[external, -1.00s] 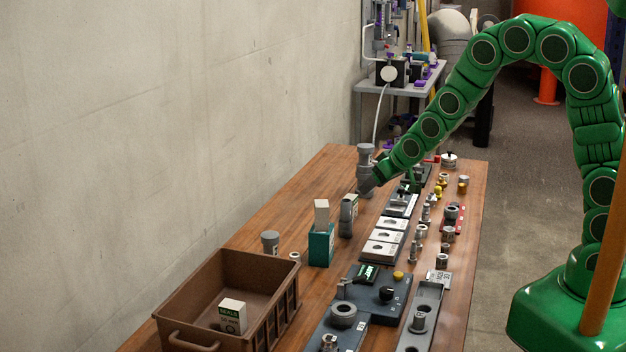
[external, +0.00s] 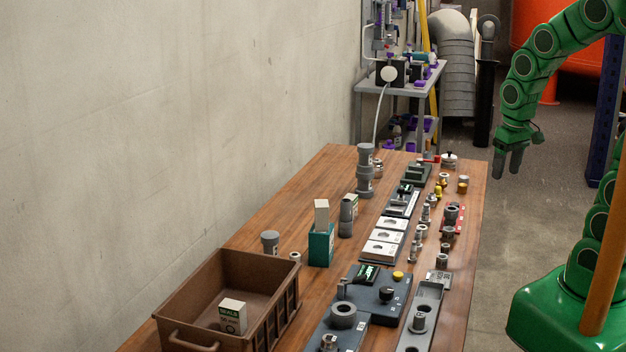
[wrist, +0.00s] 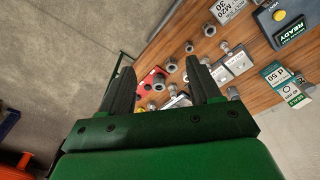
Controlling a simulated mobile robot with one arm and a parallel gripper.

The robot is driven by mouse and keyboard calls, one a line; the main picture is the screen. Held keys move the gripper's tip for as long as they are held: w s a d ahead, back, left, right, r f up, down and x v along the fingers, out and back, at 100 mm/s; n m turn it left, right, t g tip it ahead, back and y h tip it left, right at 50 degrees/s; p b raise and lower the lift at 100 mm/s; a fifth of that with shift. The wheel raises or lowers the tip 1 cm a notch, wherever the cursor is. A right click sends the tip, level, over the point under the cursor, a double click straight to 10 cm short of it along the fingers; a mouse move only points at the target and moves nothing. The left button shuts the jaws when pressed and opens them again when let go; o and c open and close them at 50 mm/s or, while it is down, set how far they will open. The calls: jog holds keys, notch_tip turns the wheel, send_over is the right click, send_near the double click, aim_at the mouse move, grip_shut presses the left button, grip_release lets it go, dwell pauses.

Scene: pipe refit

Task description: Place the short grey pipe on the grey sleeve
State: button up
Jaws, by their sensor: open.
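A grey upright stack of pipe parts (external: 366,172) stands near the far left edge of the table. It has a wide top rim, a narrower neck and a thicker collar in the middle. It looks like a short grey pipe on a grey sleeve, but the joint is too small to tell exactly. My gripper (external: 507,168) is empty, pointing down beyond the table's right edge, well away from the stack. In the wrist view its two fingers (wrist: 160,66) are spread apart with nothing between them. The stack cannot be made out in the wrist view.
A brown crate (external: 212,262) with a small box inside stands at the near left. A teal box (external: 321,246) and another grey cylinder (external: 347,218) stand along the left side. Several small fittings and plates crowd the right half. The floor under my gripper is clear.

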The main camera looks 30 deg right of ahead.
jog(key=s+d+r+g, duration=0.1)
jog(key=s+d, duration=0.1)
jog(key=s, duration=0.5)
jog(key=s+d+r+m+g, duration=0.1)
jog(key=s+d+r+g, duration=0.1)
jog(key=s, duration=0.6)
dwell(0.4)
